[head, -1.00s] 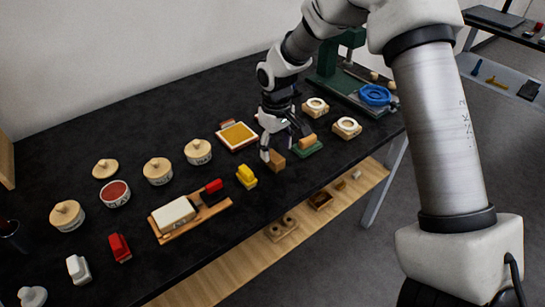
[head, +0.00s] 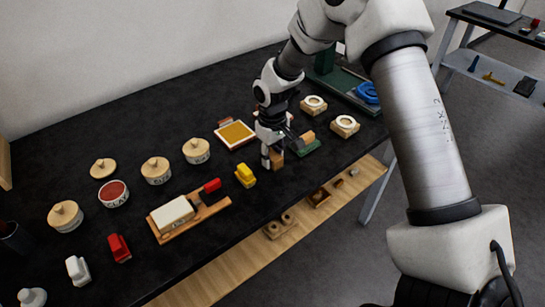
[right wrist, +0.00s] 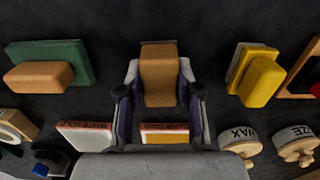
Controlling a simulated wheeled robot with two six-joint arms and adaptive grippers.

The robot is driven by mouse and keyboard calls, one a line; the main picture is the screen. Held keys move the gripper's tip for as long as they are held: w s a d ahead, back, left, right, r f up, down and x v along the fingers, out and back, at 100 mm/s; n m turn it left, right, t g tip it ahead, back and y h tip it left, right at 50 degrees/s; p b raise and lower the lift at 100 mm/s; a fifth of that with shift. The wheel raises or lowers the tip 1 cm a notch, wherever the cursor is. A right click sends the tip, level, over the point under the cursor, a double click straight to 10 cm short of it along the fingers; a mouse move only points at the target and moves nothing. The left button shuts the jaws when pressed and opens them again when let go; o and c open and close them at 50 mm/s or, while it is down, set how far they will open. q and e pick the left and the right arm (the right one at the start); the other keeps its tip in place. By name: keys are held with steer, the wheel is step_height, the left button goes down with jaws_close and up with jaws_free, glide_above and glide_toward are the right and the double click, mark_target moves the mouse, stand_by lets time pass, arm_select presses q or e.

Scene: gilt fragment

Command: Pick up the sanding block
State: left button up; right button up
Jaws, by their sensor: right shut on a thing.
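A brown sanding block (head: 277,160) stands on the black table near its front edge. In the right wrist view the block (right wrist: 159,75) sits between the two fingers of my right gripper (right wrist: 160,100). My right gripper (head: 272,157) reaches down from above and is shut on the block. The block appears to be at table height; I cannot tell whether it touches the table. My left gripper is not in view.
A green block with a tan top (head: 306,147) is close on the right, and a yellow block (head: 245,176) on the left. A framed yellow pad (head: 236,134) lies behind. Round tins, a wooden board (head: 209,214) and red and white blocks fill the left.

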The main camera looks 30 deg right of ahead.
mark_target(272, 154)
steer(key=shift+w+r, duration=0.1)
steer(key=shift+r, duration=0.35)
step_height(272, 154, up, 2)
steer(key=shift+r, duration=0.15)
steer(key=s+a+r+b, duration=0.1)
steer(key=s+b, duration=0.1)
steer(key=s, duration=0.6)
steer(key=s+a+b, duration=0.1)
steer(key=s+a, duration=0.1)
steer(key=s, duration=0.5)
steer(key=shift+s+r+b, duration=0.35)
steer(key=shift+s+b, duration=0.05)
steer(key=o, duration=0.5)
steer(key=shift+a, duration=0.1)
steer(key=c, duration=0.5)
steer(key=shift+w, duration=0.1)
